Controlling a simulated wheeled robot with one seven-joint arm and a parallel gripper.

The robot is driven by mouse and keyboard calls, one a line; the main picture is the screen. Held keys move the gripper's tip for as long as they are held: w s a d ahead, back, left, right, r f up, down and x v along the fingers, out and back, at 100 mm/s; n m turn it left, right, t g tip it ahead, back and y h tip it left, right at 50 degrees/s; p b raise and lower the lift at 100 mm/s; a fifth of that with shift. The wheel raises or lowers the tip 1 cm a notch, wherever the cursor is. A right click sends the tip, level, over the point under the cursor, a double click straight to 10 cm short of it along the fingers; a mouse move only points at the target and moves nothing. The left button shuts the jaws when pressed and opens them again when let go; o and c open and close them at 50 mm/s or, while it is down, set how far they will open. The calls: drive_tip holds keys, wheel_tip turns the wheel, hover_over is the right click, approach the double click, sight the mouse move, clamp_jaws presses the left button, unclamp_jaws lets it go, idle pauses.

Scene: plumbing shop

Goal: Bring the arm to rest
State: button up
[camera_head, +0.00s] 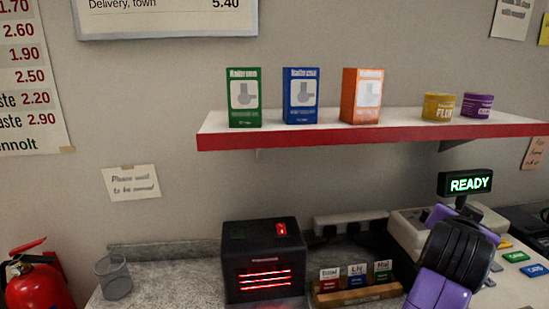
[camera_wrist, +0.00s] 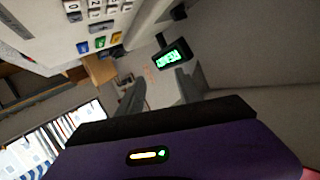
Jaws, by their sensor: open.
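My arm, purple and black, rises at the lower right of the head view in front of the till (camera_head: 405,222). In the wrist view my gripper (camera_wrist: 158,92) is open, its two grey fingers apart with nothing between them. Beyond the fingers is the till's display with green letters (camera_wrist: 171,57). In the head view this display (camera_head: 466,184) reads READY, just above my arm. My fingertips are hard to make out in the head view. My arm hides part of the till.
A shelf (camera_head: 330,139) holds green, blue and orange boxes and two tins. On the counter (camera_head: 185,277) stand a mesh cup (camera_head: 114,277), a black device with glowing red bars (camera_head: 264,264) and a wooden card holder (camera_head: 358,296). A fire extinguisher (camera_head: 38,285) is far left.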

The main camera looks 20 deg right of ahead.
drive_tip(key=w+a+r+n+t+h, duration=0.1)
drive_tip(key=w+a+r+n+t, duration=0.3)
drive_tip(key=a+r+n+t, duration=0.4)
drive_tip(key=s+a+f+n+t+y, duration=0.1)
drive_tip(key=a+f+n+t+y, duration=0.35)
drive_tip(key=a, duration=0.25)
drive_tip(key=s+a+f+n+t+y, duration=0.1)
drive_tip(key=a+f+n+t+y, duration=0.3)
drive_tip(key=a, duration=0.3)
drive_tip(key=s+a+f+g+y, duration=0.2)
drive_tip(key=s+a+f, duration=0.3)
drive_tip(key=s, duration=0.4)
drive_tip(key=s+a+f+g+y, duration=0.2)
drive_tip(key=s+a+f, duration=0.3)
drive_tip(key=s+f, duration=0.3)
drive_tip(key=s+a+f+g+y, duration=0.2)
drive_tip(key=s+a+f, duration=0.3)
drive_tip(key=s, duration=0.6)
wheel_tip(320, 180, down, 2)
drive_tip(key=shift+a+f+g, duration=0.1)
drive_tip(key=shift+a+g, duration=0.05)
drive_tip(key=shift+g, duration=0.6)
drive_tip(key=shift+m, duration=0.25)
